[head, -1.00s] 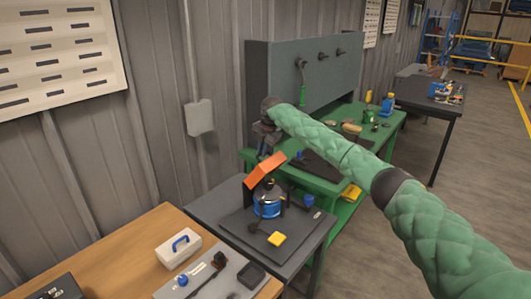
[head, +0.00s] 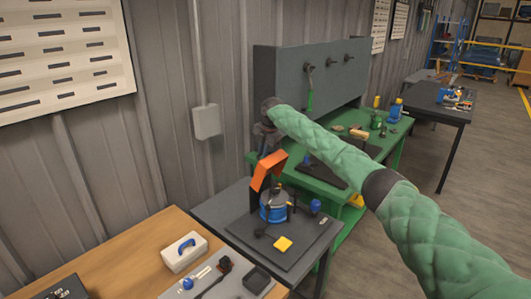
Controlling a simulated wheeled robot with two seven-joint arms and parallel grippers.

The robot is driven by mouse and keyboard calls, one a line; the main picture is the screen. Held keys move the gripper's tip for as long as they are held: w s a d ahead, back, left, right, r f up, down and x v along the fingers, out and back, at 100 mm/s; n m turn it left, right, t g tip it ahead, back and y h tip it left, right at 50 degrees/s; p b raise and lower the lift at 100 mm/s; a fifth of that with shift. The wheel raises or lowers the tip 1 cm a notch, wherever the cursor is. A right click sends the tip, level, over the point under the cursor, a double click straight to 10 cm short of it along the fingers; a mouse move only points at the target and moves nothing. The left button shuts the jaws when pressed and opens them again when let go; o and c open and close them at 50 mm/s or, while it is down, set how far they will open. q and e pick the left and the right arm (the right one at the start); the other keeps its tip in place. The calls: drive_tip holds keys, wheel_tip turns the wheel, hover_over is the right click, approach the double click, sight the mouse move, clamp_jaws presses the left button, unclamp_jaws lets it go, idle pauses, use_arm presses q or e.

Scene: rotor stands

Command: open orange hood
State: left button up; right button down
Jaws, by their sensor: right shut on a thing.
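The orange hood (head: 265,173) stands raised at the back left of a rotor stand on the small dark table. It is tilted steeply, with its upper part leaning right. The blue round body (head: 273,208) of the stand shows uncovered below and right of it. My right gripper (head: 268,151) is at the hood's top edge, shut on it; the fingertips are small and partly hidden by the wrist. My left gripper is not in view.
A wooden table (head: 150,248) with a white box with a blue handle (head: 184,251) is at front left. A green workbench (head: 345,188) stands behind, right.

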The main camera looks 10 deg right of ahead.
drive_tip(key=shift+w+a+b, duration=0.3)
drive_tip(key=shift+w+a, duration=0.5)
drive_tip(key=shift+w, duration=0.2)
drive_tip(key=shift+w+a+f+b, duration=0.2)
drive_tip(key=shift+w+a+b, duration=0.1)
drive_tip(key=shift+w+a, duration=0.15)
drive_tip(key=shift+w+a+f+b, duration=0.2)
drive_tip(key=shift+w+a+b, duration=0.1)
drive_tip(key=shift+w, duration=0.25)
drive_tip(key=shift+w+a+f+b, duration=0.4)
drive_tip(key=shift+w+a+b, duration=0.3)
drive_tip(key=shift+b, duration=0.3)
